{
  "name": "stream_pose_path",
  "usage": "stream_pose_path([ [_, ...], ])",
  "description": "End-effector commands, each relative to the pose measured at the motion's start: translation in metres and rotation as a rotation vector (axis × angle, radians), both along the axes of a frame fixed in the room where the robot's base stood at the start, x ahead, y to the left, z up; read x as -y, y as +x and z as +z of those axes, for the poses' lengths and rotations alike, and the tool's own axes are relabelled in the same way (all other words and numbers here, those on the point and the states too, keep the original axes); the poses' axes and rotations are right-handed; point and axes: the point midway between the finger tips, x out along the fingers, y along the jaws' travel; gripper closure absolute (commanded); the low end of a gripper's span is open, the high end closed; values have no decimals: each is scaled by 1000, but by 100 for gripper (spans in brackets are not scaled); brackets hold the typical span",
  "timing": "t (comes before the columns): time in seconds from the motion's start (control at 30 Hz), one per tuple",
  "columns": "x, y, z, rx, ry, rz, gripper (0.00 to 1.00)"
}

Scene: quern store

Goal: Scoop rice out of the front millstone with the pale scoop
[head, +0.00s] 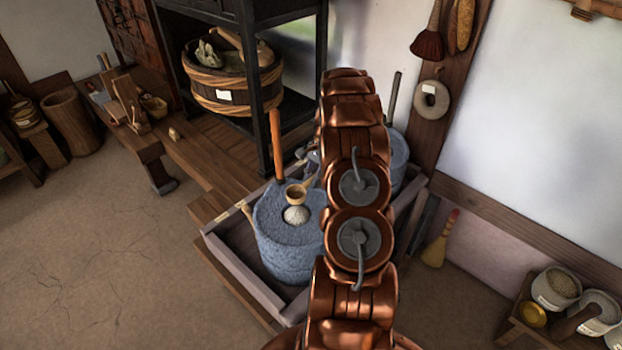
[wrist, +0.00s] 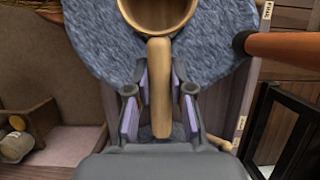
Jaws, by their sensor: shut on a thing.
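The front millstone (head: 285,255) is a blue-grey round stone in a wooden trough, with a small mound of white rice (head: 296,214) on its top. The pale scoop (head: 297,193) is above the stone, just behind the rice in the head view. My gripper (wrist: 159,108) is shut on the scoop's handle (wrist: 159,75). The scoop's bowl shows at the top of the wrist view, cut off by the edge; the part in view looks empty. The rice is not seen in the wrist view. In the head view my arm hides most of my gripper.
An upright orange-brown handle (head: 276,145) stands at the front millstone's back left. A second millstone (head: 399,158) is behind my arm. The trough (head: 232,262) surrounds the front stone. A black shelf frame (head: 274,15) with a wooden tub (head: 205,97) stands behind. Floor at left is clear.

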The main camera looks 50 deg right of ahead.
Motion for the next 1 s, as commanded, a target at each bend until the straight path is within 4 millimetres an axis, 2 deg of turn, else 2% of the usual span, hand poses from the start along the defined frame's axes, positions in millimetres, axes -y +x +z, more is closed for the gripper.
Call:
stream_pose_path([
  [1.0, 0, -3, -13, 217, -213, -7, 100],
])
